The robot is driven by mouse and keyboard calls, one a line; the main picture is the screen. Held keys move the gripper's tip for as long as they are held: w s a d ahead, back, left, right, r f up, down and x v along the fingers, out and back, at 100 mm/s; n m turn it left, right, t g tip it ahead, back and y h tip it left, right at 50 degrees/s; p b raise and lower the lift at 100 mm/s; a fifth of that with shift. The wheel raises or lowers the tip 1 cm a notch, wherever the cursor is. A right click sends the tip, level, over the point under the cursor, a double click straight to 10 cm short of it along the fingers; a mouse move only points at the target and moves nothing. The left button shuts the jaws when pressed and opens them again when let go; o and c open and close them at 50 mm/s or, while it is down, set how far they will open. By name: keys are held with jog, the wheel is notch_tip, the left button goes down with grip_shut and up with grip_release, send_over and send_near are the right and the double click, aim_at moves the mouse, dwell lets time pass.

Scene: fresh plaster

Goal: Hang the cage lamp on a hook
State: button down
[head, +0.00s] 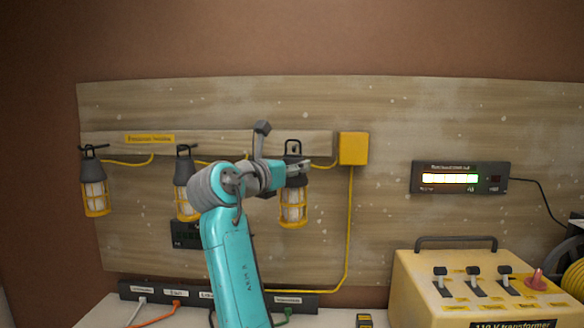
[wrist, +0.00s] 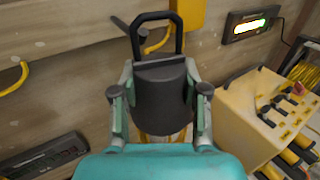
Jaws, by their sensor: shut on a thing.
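My gripper (head: 281,176) is shut on the dark cap of a cage lamp (head: 293,207) with a yellow cage, held upright before the board at the right end of the wooden rail (head: 222,143). In the wrist view the fingers (wrist: 160,86) clasp both sides of the lamp's cap (wrist: 162,98), and its square handle loop (wrist: 155,19) stands up. A dark peg (wrist: 120,25) shows just left of the loop; I cannot tell whether the loop is around a hook. Two like lamps hang at the rail's left (head: 95,192) and middle (head: 183,187), the middle one partly hidden by my arm.
A yellow junction box (head: 353,148) sits right of the held lamp, with a yellow cable running down. A lit display (head: 460,178) is farther right. A yellow transformer (head: 490,285) stands front right. A socket strip (head: 150,292) with plugs lies along the board's foot.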

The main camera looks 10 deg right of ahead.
jog(key=w+d+f, duration=0.1)
jog(key=w+d, duration=0.1)
jog(key=w, duration=0.4)
jog(key=shift+f, duration=0.4)
dwell(0.5)
dwell(0.6)
jog(key=c, duration=0.5)
grip_release()
jog(key=shift+s+a+f, duration=0.1)
